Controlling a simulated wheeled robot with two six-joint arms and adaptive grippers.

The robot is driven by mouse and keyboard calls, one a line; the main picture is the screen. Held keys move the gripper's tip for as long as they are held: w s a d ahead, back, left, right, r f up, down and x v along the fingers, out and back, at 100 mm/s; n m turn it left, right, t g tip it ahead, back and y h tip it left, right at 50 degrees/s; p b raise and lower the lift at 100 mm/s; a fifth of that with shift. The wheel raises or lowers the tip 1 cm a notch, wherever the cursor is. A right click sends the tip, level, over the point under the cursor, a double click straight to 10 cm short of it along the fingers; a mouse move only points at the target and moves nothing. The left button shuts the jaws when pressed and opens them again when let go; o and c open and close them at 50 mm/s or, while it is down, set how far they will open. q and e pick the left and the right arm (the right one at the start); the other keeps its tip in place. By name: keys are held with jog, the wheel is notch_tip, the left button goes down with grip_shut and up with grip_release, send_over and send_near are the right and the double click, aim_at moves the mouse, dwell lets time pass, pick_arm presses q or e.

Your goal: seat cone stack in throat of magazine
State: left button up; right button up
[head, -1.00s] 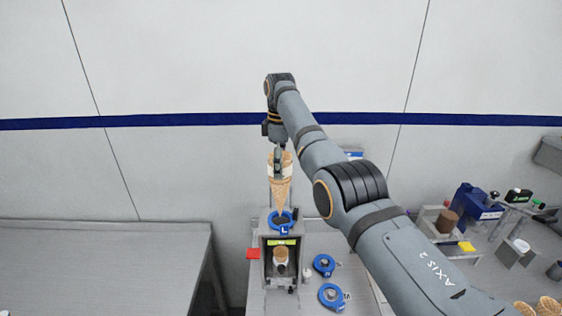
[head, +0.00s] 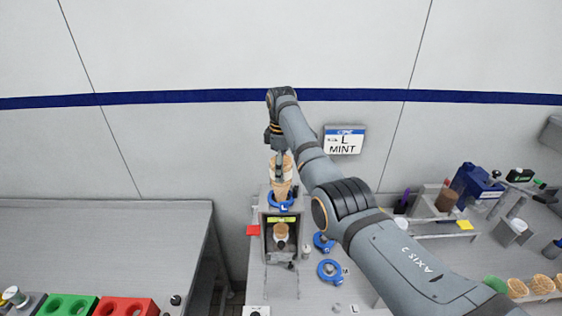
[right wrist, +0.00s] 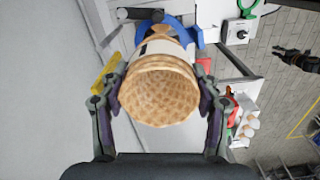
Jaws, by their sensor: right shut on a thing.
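The cone stack (head: 281,189), tan waffle cones with a white band, points tip down over the magazine (head: 267,237). Its lower part is inside the blue ring (head: 281,205) marked L at the magazine's throat, and the tip is hidden. My right gripper (head: 280,165) is shut on the stack near its wide upper end. In the right wrist view the open cone mouth (right wrist: 160,92) lies between my right gripper's two fingers (right wrist: 162,100), with part of the blue ring beyond it. I cannot tell whether the stack rests on the throat. My left gripper is out of view.
A red tab (head: 253,230) sticks out at the magazine's left. Two loose blue rings (head: 323,242) (head: 330,271) lie on the bench to its right. An "L MINT" sign (head: 344,141) is on the wall behind. The grey table (head: 110,245) at left has clear room at its back.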

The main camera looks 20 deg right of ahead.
jog(key=shift+f, duration=2.6)
jog(key=shift+s, duration=0.1)
jog(key=o, duration=0.9)
notch_tip(320, 180, up, 12)
jog(key=shift+r, duration=0.1)
